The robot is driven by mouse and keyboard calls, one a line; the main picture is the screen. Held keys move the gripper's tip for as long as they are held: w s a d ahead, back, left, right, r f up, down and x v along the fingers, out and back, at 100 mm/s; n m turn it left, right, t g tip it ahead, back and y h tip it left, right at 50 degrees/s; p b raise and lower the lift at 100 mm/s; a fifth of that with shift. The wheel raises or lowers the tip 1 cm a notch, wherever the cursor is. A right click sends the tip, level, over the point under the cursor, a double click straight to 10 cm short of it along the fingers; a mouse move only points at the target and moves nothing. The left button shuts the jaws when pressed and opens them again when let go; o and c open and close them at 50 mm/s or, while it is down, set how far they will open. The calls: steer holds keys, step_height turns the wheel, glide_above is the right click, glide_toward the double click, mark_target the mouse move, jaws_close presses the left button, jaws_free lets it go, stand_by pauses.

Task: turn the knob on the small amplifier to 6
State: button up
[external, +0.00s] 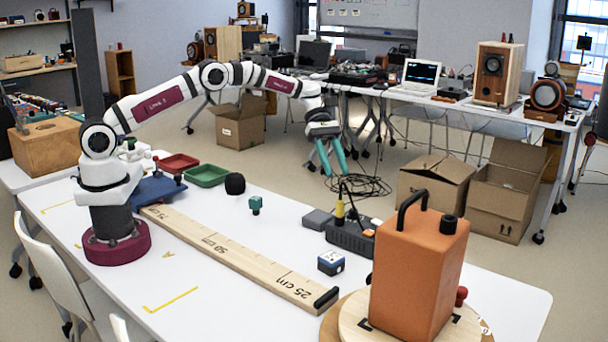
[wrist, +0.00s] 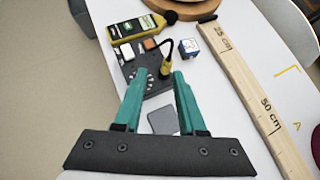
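The small amplifier (external: 349,240) is a dark box on the white table, right of centre in the external view. The knob's setting is too small to read, and the left finger partly covers the dial area. My gripper (external: 336,174) hangs above the table's far edge with its teal fingers apart and empty. In the wrist view my gripper (wrist: 159,73) has its fingertips over the amplifier in the picture.
A grey block (external: 317,219) lies beside the amplifier. A small blue-and-white box (external: 331,262) sits in front of it. A long wooden ruler (external: 237,253) crosses the table. A yellow meter (wrist: 136,28) lies near the amplifier.

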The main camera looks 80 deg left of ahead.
steer(key=s+a+f+n+t+h, duration=0.1)
steer(key=s+a+n+t, duration=0.2)
steer(key=s+n+t, duration=0.15)
steer(key=n+t+y, duration=0.3)
steer(key=t, duration=0.1)
glide_toward(351, 209)
steer(key=x, duration=0.9)
steer(key=shift+w, duration=0.15)
jaws_close()
